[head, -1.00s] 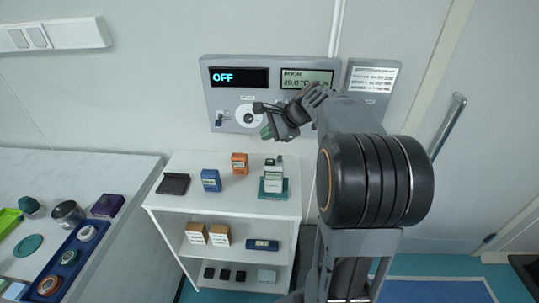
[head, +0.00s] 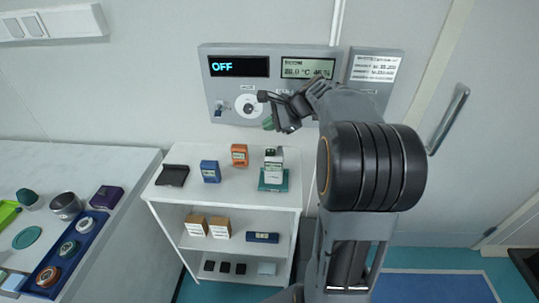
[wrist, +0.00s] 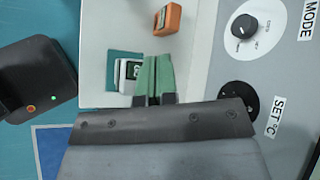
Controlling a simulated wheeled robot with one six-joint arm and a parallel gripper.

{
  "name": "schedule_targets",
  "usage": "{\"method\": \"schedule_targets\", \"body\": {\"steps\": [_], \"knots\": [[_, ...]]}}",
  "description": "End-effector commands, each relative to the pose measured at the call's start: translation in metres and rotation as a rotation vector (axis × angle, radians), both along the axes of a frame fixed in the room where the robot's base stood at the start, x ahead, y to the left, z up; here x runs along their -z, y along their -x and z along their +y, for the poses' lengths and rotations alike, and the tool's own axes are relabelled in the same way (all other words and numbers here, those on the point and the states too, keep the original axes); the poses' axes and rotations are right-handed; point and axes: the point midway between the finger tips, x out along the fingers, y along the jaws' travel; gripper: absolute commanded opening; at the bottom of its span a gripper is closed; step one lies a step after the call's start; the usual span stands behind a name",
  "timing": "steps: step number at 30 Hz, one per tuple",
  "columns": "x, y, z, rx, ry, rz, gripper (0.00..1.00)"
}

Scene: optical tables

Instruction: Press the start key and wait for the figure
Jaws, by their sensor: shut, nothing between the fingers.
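The grey wall panel (head: 232,117) has a dark display (head: 239,67) reading OFF and a second display (head: 307,68) headed ROOM with a temperature. Its white MODE dial (head: 248,106) also shows in the wrist view (wrist: 256,18). A black SET °C knob (wrist: 238,98) shows there too. My gripper (head: 268,123) is in front of the panel's lower edge; its green fingers (wrist: 153,78) are shut and empty. A pale device on a teal base (head: 273,186) stands on the shelf top, partly behind the fingers in the wrist view. I can make out no key marked start.
The white shelf unit (head: 215,195) also carries a black tray (head: 172,175), a blue box (head: 210,171) and an orange box (head: 239,154), with cartons below. A bench (head: 100,165) with a blue tray (head: 90,240) is at left. A door handle (head: 448,118) is at right.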

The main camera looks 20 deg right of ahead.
Motion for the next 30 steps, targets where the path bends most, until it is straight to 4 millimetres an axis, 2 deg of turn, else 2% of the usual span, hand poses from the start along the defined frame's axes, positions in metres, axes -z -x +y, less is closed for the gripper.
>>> {"method": "schedule_targets", "body": {"steps": [1,9,15,30], "knots": [[0.012,0.0,0.0,0.001,-0.001,0.0,0.0],[0.046,0.0,0.0,0.0,0.0,0.0,0.0],[0.062,0.0,0.0,-0.001,-0.001,0.0,0.0],[0.065,0.0,0.0,0.0,0.0,0.0,0.0]]}}
